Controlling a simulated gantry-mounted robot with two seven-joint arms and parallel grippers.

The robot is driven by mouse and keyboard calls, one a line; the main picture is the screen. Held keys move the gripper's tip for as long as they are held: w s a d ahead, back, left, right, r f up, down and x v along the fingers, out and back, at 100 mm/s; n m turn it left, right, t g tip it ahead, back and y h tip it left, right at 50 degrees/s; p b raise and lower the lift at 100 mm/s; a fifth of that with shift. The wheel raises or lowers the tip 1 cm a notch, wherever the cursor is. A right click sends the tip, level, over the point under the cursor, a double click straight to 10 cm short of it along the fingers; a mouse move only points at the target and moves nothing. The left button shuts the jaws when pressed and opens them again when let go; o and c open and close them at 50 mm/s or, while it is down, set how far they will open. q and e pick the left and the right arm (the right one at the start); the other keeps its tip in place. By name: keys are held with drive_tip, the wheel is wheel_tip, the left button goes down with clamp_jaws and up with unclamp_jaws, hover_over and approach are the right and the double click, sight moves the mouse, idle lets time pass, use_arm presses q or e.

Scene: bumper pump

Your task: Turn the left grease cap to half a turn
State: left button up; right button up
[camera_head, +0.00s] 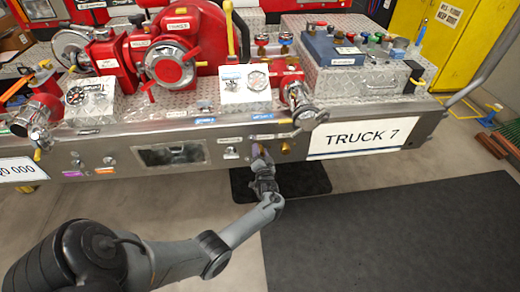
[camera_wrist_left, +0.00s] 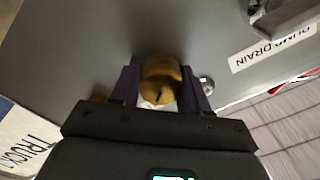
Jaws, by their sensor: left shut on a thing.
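The left grease cap (camera_wrist_left: 160,78) is a round brass-coloured cap on the metal bumper face, with a small dark mark on it. My left gripper (camera_wrist_left: 158,92) is shut on it, one dark finger on each side. In the head view my left gripper (camera_head: 261,155) reaches up to the bumper front and mostly hides this cap. A second brass cap (camera_head: 287,147) sits just right of it in the head view. A sliver of a brass part (camera_wrist_left: 98,98) shows beside a finger in the wrist view. My right gripper is not in view.
The metal bumper (camera_head: 110,142) carries a TRUCK 7 sign (camera_head: 364,137) to the right of the caps. A PUMP DRAIN label (camera_wrist_left: 272,48) and a metal fitting (camera_wrist_left: 285,15) are near the gripper. Red pump parts (camera_head: 185,45) stand on top. The floor in front is clear.

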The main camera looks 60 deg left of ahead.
use_arm(q)
drive_tip(key=m+p, duration=0.1)
drive_tip(key=m, duration=0.4)
drive_tip(key=shift+m+p, duration=0.35)
drive_tip(key=shift+m, duration=0.05)
drive_tip(key=m+p, duration=0.1)
drive_tip(key=m, duration=0.5)
drive_tip(key=shift+f, duration=0.1)
drive_tip(key=m, duration=0.4)
drive_tip(key=shift+f, duration=0.1)
drive_tip(key=m, duration=0.3)
drive_tip(key=shift+m+p, duration=0.35)
drive_tip(key=shift+m, duration=0.05)
drive_tip(key=m, duration=0.5)
drive_tip(key=shift+s+f+m, duration=0.1)
drive_tip(key=shift+m, duration=0.2)
drive_tip(key=o, duration=1)
drive_tip(key=shift+o, duration=0.2)
